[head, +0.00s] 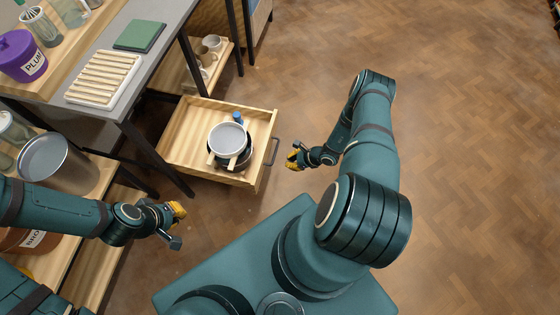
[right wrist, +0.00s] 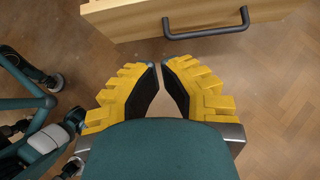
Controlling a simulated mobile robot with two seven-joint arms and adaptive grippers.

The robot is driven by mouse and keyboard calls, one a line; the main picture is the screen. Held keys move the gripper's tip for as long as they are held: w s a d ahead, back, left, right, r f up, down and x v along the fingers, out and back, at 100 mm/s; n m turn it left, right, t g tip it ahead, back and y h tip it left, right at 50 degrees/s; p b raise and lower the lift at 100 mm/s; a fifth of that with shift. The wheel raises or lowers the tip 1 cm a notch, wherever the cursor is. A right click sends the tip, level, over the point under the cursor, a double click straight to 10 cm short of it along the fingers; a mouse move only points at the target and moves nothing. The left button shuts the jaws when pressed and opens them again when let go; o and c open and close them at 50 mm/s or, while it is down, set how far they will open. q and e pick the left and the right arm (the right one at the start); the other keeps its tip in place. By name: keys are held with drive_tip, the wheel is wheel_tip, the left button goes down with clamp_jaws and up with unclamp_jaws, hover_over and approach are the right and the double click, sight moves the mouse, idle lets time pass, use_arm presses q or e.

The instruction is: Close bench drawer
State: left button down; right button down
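The bench drawer (head: 177,150) is a light wooden box pulled well out from under the grey bench. Its front panel faces right in the head view and carries a dark bar handle (head: 273,151). The handle also shows at the top of the right wrist view (right wrist: 207,33). My right gripper (head: 294,160) is just outside the drawer front, a short gap from the handle. In the right wrist view its yellow fingers almost meet at the tips, with nothing between them. My left gripper (head: 177,212) is below the drawer, clear of it; its finger gap is not clear.
Inside the drawer are a round grey-white bowl (head: 227,137) and a small blue item (head: 239,117). A white slatted rack (head: 103,79) and a green slab (head: 139,35) lie on the bench. A metal bucket (head: 57,163) stands at left. The floor right is clear.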

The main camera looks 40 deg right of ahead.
sight(262, 163)
drive_tip(key=shift+w+a+f+b, duration=0.5)
drive_tip(key=shift+w+a+f, duration=0.45)
drive_tip(key=shift+w+a, duration=0.25)
drive_tip(key=shift+w+a+f+b, duration=0.5)
drive_tip(key=shift+w+a+f, duration=0.5)
drive_tip(key=shift+w, duration=0.3)
drive_tip(key=shift+w+a+f+b, duration=0.5)
drive_tip(key=shift+w+a+f, duration=0.45)
drive_tip(key=shift+w+a, duration=0.25)
drive_tip(key=shift+w, duration=0.15)
